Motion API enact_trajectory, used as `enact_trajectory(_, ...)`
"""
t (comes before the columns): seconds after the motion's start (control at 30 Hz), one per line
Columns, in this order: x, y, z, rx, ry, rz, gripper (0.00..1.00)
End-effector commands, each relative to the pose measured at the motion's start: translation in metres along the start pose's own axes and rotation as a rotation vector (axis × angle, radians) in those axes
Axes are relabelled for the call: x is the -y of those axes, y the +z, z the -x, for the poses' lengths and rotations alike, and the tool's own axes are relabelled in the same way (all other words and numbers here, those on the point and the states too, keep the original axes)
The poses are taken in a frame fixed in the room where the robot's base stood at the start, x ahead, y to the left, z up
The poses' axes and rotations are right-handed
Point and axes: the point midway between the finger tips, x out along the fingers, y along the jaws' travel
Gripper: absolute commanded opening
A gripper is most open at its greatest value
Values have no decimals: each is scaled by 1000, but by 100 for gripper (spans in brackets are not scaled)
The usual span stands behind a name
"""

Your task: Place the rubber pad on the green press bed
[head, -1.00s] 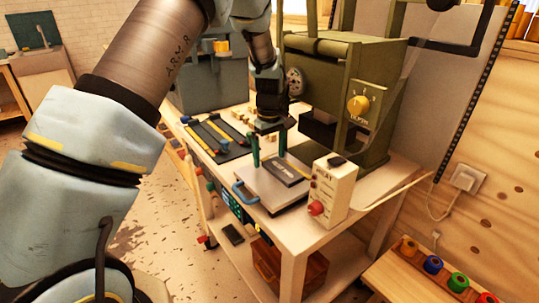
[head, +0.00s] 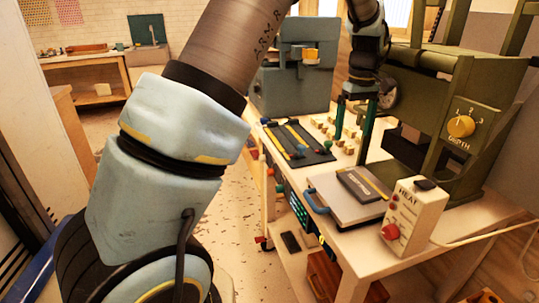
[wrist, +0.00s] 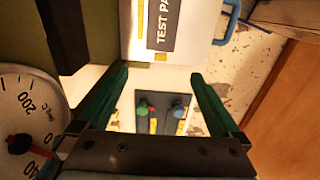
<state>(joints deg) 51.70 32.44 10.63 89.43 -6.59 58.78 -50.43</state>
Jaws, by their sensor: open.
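A flat dark pad (head: 363,184) with a lettered label lies on a silver plate (head: 330,208) on the bench; I cannot confirm that it is the rubber pad. In the wrist view the dark piece (wrist: 166,25) reads "TEST PA", cut off by the top edge. The green press (head: 462,85) stands right behind it; its bed is mostly hidden by the press frame and the heat box. My gripper (head: 350,147) is open and empty, its two green fingers pointing down above the bench, behind the plate in the head view. They also show in the wrist view (wrist: 158,76).
A white heat box (head: 413,215) stands at the front right of the plate. A blue handle (head: 317,201) sticks out at the plate's left. A dark tool tray (head: 297,143) and several small blocks (head: 343,132) lie farther back, beside a grey machine (head: 291,85).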

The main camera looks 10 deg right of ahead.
Motion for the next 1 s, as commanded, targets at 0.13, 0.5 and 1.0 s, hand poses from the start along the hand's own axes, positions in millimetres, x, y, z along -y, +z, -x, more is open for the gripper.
enact_trajectory(0.13,23,-12,0,-2,7,-3,100)
enact_trajectory(0.5,269,-28,-21,-75,51,-155,100)
enact_trajectory(1.0,381,37,-45,-139,25,-296,100)
